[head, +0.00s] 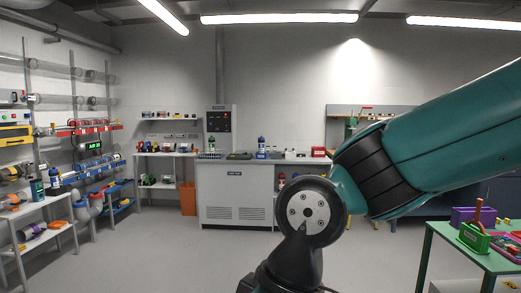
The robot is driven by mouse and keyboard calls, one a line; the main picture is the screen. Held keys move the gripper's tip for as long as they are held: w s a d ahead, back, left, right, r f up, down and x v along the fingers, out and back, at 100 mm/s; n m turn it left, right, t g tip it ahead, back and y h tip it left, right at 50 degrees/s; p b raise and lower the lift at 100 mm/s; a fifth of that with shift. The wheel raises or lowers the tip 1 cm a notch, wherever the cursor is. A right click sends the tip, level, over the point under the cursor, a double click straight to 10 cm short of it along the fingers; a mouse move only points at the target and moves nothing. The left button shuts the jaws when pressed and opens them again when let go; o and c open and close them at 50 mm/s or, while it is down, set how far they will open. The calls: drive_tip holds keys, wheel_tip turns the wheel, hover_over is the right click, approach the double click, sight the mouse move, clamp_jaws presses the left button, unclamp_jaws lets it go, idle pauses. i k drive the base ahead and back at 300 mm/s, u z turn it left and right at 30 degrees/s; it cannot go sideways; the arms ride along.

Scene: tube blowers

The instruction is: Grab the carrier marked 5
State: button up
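No number 5 can be read on any carrier at this distance. Several cylinders that may be carriers lie on the left shelves: a striped one (32,232) on the lower front shelf, and others (104,161) farther back. More small cylinders stand on the back wall shelf (165,117) and on the back counter. Which of them is marked 5 I cannot tell. My arm crosses the right half of the head view, and its end with my gripper is outside the picture.
A grey cabinet (236,194) stands at the back, with an orange bin (188,198) beside it. A green table (476,252) with a purple box (473,216) and a green tool caddy (474,237) is at right. The grey floor (160,255) at centre left is clear.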

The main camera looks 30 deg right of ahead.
sight(262, 142)
drive_tip(key=z, duration=0.2)
drive_tip(key=i, duration=0.7)
drive_tip(key=z, duration=0.8)
drive_tip(key=i, duration=2.1)
drive_tip(key=z, duration=0.45)
drive_tip(key=i, duration=2.1)
drive_tip(key=u, duration=0.55)
drive_tip(key=i, duration=2)
drive_tip(key=u, duration=0.6)
